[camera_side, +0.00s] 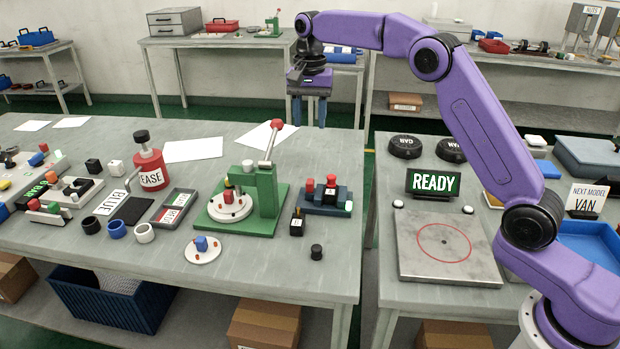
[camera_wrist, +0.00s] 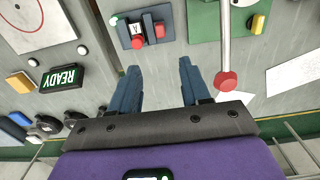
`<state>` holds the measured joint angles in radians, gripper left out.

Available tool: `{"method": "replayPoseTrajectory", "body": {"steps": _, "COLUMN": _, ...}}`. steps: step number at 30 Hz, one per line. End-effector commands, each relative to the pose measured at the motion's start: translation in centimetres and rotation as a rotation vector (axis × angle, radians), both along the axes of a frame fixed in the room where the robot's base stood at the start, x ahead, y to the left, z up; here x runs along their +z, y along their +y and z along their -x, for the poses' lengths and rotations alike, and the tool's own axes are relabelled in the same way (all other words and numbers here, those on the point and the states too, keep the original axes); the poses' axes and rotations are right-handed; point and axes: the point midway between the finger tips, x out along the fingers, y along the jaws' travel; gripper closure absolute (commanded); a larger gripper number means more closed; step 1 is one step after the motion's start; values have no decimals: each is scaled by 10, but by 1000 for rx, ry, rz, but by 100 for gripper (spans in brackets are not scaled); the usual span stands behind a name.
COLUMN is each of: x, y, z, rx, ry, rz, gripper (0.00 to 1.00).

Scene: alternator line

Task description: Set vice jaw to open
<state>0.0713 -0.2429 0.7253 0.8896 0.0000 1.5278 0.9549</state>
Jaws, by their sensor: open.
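My gripper (camera_side: 309,112) is open and empty, fingers pointing down, high above the back of the bench and apart from the vice. Its two blue fingers show spread in the wrist view (camera_wrist: 160,82).
A green lever press (camera_side: 268,195) with a tall red-knobbed handle stands just left of the vice. A small black block (camera_side: 297,222) and black cap (camera_side: 316,252) lie in front. A READY sign (camera_side: 433,182) stands on the right bench, across a gap.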

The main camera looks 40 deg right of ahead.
Motion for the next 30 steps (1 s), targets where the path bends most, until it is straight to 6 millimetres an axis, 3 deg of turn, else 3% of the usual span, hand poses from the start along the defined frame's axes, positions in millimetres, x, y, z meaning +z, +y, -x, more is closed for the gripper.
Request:
{"method": "replayPoseTrajectory", "body": {"steps": 8, "x": -29, "y": -1, "z": 0, "rx": -4, "ry": 4, "rz": 1, "gripper": 53}}
{"method": "replayPoseTrajectory", "body": {"steps": 24, "x": -131, "y": -1, "z": 0, "rx": -2, "ry": 4, "rz": 1, "gripper": 53}}
{"method": "replayPoseTrajectory", "body": {"steps": 30, "x": -159, "y": -1, "z": 0, "rx": -2, "ry": 1, "rz": 0, "gripper": 53}}
